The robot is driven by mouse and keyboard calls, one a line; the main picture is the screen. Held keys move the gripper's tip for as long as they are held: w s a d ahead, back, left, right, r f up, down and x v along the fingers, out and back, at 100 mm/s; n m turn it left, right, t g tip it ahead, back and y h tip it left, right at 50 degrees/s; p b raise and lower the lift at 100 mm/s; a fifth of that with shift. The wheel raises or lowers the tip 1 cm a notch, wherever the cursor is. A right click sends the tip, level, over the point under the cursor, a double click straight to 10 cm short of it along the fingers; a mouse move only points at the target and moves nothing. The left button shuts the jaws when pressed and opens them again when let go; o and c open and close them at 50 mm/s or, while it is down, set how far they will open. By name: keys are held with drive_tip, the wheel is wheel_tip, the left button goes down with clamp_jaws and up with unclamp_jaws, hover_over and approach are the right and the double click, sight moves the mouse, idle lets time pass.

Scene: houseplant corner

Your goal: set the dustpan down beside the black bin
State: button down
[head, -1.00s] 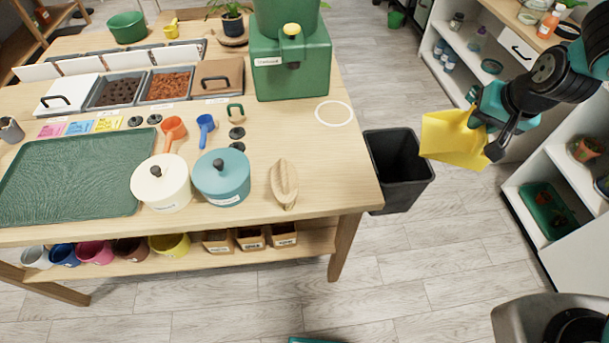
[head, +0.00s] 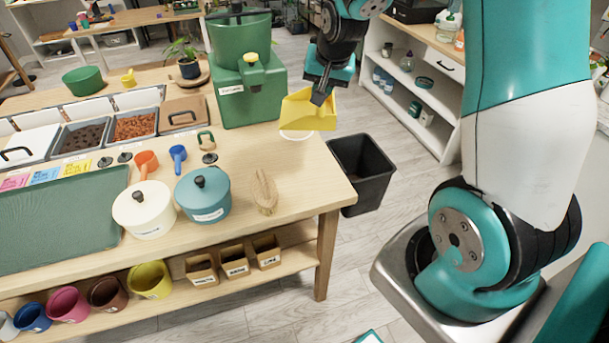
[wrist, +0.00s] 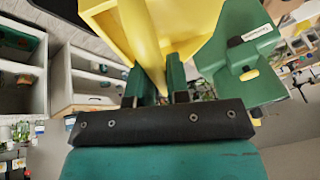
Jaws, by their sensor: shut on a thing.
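The yellow dustpan (head: 307,110) is held in my gripper (head: 321,92), above the right end of the wooden table near the green dispenser. In the wrist view the dustpan (wrist: 180,28) fills the top middle, with its handle between the fingers of my gripper (wrist: 160,85). The black bin (head: 362,172) stands on the floor against the table's right end. It is open at the top, and the dustpan is up and to the left of it. A white ring (head: 297,134) on the tabletop is partly hidden behind the dustpan.
The green dispenser (head: 245,95) stands just left of the dustpan. White shelves (head: 425,90) stand to the right, with clear floor between.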

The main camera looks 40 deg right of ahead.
drive_tip(key=f+p, duration=0.1)
drive_tip(key=f, duration=0.5)
drive_tip(key=f+p, duration=0.1)
drive_tip(key=f, duration=1.2)
drive_tip(key=shift+d+f+p, duration=0.25)
drive_tip(key=shift+d+p, duration=0.15)
drive_tip(key=shift+f, duration=0.15)
drive_tip(key=c, duration=1.1)
unclamp_jaws()
